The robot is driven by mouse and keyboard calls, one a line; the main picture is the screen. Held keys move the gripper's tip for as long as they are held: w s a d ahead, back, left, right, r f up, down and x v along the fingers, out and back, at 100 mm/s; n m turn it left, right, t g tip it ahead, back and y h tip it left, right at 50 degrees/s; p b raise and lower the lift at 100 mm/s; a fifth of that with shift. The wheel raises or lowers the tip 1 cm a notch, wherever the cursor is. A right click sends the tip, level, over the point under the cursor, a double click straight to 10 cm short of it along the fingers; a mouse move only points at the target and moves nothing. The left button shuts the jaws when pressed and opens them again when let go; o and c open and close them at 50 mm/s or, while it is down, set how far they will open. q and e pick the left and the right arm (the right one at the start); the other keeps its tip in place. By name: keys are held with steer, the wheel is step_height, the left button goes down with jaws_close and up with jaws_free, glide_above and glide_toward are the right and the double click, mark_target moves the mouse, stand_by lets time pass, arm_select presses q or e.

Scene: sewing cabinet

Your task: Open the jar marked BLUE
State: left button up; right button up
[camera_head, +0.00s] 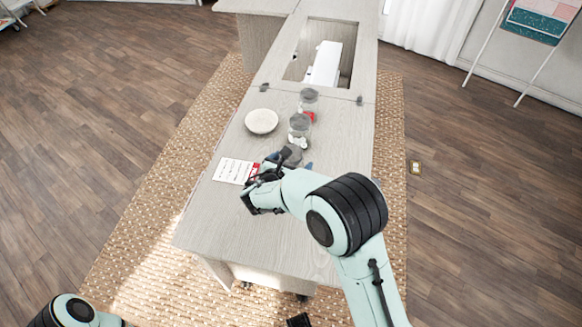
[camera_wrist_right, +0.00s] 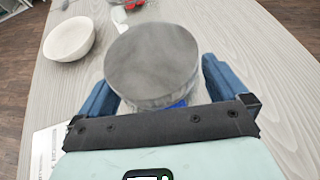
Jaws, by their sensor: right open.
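A jar with a round grey lid (camera_wrist_right: 152,58) stands between the fingers of my right gripper (camera_wrist_right: 160,88) in the right wrist view. A bit of blue shows low on its near side; no lettering is readable. In the head view the same lid (camera_head: 291,154) shows just beyond my right gripper (camera_head: 288,166). The gripper is open, with one blue finger on each side of the jar; I cannot tell whether they touch it. The jar's lower part is mostly hidden. My left gripper is out of view.
Behind stand a clear jar with white contents (camera_head: 299,125) and another with red (camera_head: 309,97). A white bowl (camera_head: 262,121) is left of them. A printed card (camera_head: 234,170) lies left of my gripper. The cabinet's front top (camera_head: 215,225) is clear; a recess holds a white machine (camera_head: 325,63).

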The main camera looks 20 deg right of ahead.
steer(key=shift+c, duration=0.3)
steer(key=c, duration=1)
steer(key=shift+r, duration=0.15)
step_height(320, 180, up, 20)
steer(key=p, duration=0.4)
steer(key=o, duration=0.4)
steer(key=c, duration=0.7)
